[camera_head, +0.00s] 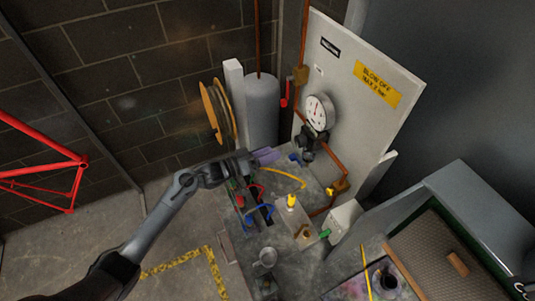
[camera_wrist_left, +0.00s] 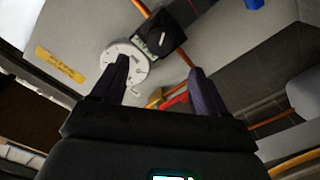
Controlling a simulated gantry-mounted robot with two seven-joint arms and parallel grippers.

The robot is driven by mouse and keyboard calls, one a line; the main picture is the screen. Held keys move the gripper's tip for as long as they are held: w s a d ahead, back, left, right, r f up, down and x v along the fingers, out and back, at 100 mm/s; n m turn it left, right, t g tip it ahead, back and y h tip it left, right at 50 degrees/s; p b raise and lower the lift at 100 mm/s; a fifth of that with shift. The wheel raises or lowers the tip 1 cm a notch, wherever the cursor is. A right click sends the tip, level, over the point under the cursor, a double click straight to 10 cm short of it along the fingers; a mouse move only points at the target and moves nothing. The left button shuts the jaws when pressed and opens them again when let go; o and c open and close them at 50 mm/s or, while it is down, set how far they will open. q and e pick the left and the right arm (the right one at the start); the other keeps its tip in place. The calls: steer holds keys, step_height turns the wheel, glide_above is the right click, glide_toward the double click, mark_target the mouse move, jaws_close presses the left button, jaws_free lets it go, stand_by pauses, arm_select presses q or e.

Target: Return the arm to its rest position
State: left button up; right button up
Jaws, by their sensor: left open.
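My left arm (camera_head: 160,220) reaches in from the lower left of the head view, over the floor to the grey bench. My left gripper (camera_head: 266,156) is above the bench, in front of the gauge panel, its purple-grey fingers pointing right. In the left wrist view the gripper (camera_wrist_left: 160,86) shows two dark fingers well apart, with nothing held between them. Beyond them are the round white gauge (camera_wrist_left: 124,62) and a black regulator (camera_wrist_left: 160,35). My right gripper is not in either view.
The upright panel (camera_head: 365,75) carries the gauge (camera_head: 317,112) and copper pipes. A grey tank (camera_head: 262,112) and hose reel (camera_head: 218,112) stand behind the arm. The bench holds coloured hoses, a yellow-topped fitting (camera_head: 291,202) and a metal cup (camera_head: 267,257). A red frame (camera_head: 45,172) is left; floor between is clear.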

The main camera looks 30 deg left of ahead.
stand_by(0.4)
arm_select(q)
steer(key=s+d+f+n+g+y+p, duration=0.15)
steer(key=s+d+p, duration=0.3)
steer(key=s, duration=0.45)
steer(key=s+d+f+g+y+p, duration=0.1)
steer(key=s+d+f+p, duration=0.1)
steer(key=s+d+p, duration=0.35)
steer(key=s+a+r+m+g+y, duration=0.2)
steer(key=s+r+g+y, duration=0.2)
steer(key=s, duration=0.6)
steer(key=s+a+r+m+g+y+p, duration=0.1)
steer(key=s+a+r+m+g+y, duration=0.1)
steer(key=s, duration=0.7)
steer(key=a+r+g+y, duration=0.1)
steer(key=r+g, duration=0.1)
steer(key=shift+s+g+y+p, duration=0.3)
steer(key=shift+s+g+y, duration=0.05)
steer(key=shift+a, duration=0.1)
